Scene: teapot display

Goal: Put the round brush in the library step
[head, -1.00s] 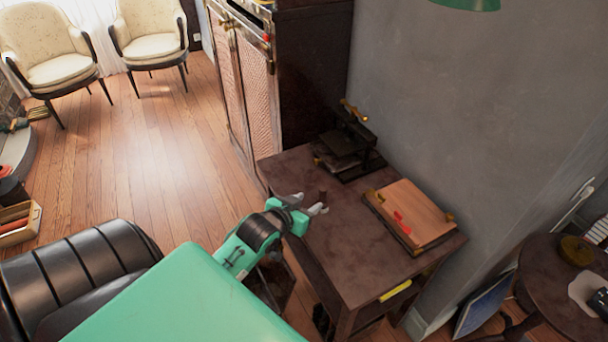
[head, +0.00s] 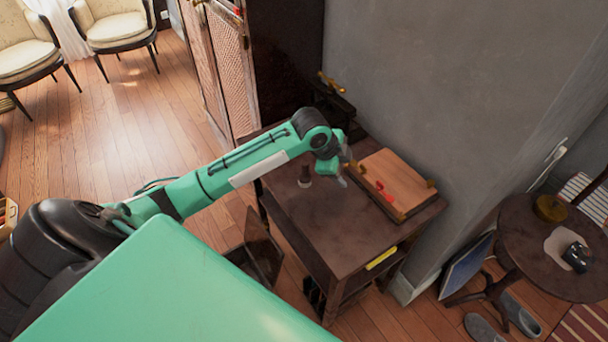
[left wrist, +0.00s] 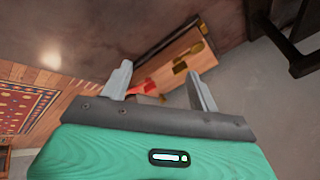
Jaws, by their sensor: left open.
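The round brush (head: 305,174), with a dark brown handle and pale bottom, appears to stand upright on the dark side table (head: 330,230) in the head view. My left gripper (head: 347,168) is open and empty, to the right of the brush and apart from it, close to the wooden board. In the left wrist view its two fingers (left wrist: 160,78) are spread, with the board and a red item beyond them. I cannot make out the brush there. A dark wooden open piece on the floor left of the table looks like the library step (head: 262,248). My right gripper is not in view.
The wooden board (head: 403,182) with brass fittings and a red item (head: 384,192) lies at the table's right. A dark press (head: 330,100) stands behind my arm. A tall cabinet (head: 275,60) and grey wall bound the back. The table's front is clear.

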